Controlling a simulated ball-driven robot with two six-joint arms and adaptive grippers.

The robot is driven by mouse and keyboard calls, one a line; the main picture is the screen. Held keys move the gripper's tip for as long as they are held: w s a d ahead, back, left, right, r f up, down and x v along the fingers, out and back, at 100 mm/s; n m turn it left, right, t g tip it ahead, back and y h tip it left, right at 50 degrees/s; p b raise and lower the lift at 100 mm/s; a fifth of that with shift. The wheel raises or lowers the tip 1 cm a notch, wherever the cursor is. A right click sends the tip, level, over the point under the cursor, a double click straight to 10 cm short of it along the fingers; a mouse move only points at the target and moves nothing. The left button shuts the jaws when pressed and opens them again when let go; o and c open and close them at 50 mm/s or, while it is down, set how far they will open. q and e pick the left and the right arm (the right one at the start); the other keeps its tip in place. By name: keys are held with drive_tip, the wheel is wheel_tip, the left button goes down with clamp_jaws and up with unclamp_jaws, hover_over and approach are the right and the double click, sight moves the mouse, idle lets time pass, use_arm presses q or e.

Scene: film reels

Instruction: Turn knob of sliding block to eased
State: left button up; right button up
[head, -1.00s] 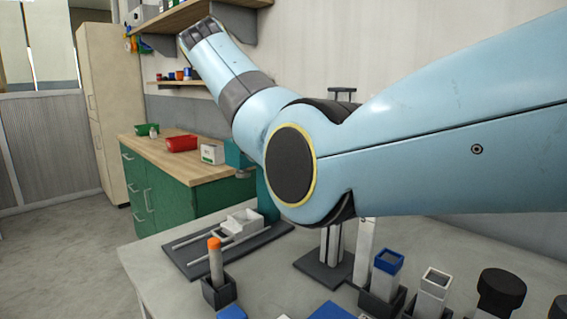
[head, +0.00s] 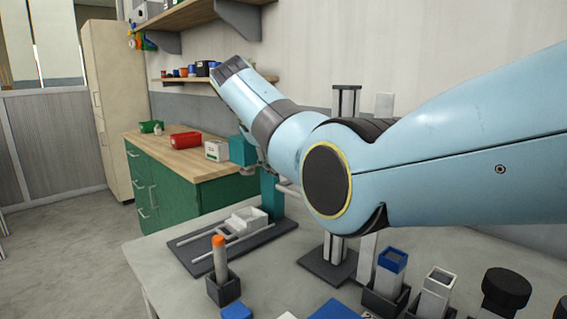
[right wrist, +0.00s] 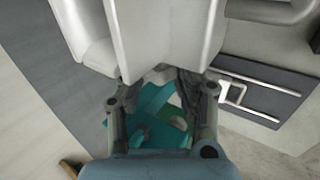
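The sliding block (head: 246,220) is a white, open-topped piece on two pale rails over a dark base plate (head: 196,266), on the grey table's far left in the head view. In the right wrist view a pale piece (right wrist: 236,94) and rails lie on a dark plate (right wrist: 272,92) at the right. I cannot make out a knob or its setting. My right gripper (right wrist: 160,85) shows only in the wrist view; its finger links stand apart, with teal surfaces beyond. A large pale shape hides part of its tips. It is clear of the block. My left gripper is out of view.
An orange-topped cylinder (head: 220,258) stands in a dark holder. A post on a dark base (head: 326,268) and blue- and white-topped blocks (head: 391,262) stand nearby. A teal stand (head: 271,196) rises behind the plate. My pale blue right arm crosses above the table.

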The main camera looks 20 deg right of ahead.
clamp_jaws()
drive_tip(key=y+p, duration=0.1)
drive_tip(key=p, duration=0.1)
drive_tip(key=y+p, duration=0.1)
drive_tip(key=p, duration=0.1)
drive_tip(key=shift+d+r+g+p, duration=0.2)
drive_tip(key=shift+r+g+p, duration=0.1)
drive_tip(key=shift+r+g, duration=0.1)
drive_tip(key=shift+d+f+y+p, duration=0.1)
drive_tip(key=shift+y+p, duration=0.45)
drive_tip(key=shift+y, duration=0.25)
drive_tip(key=shift+w+f+g+y, duration=0.1)
drive_tip(key=shift+g+y, duration=0.2)
drive_tip(key=shift+y, duration=0.1)
drive_tip(key=shift+f+g+y+b, duration=0.1)
drive_tip(key=shift+g+y+b, duration=0.4)
drive_tip(key=shift+y+b, duration=0.7)
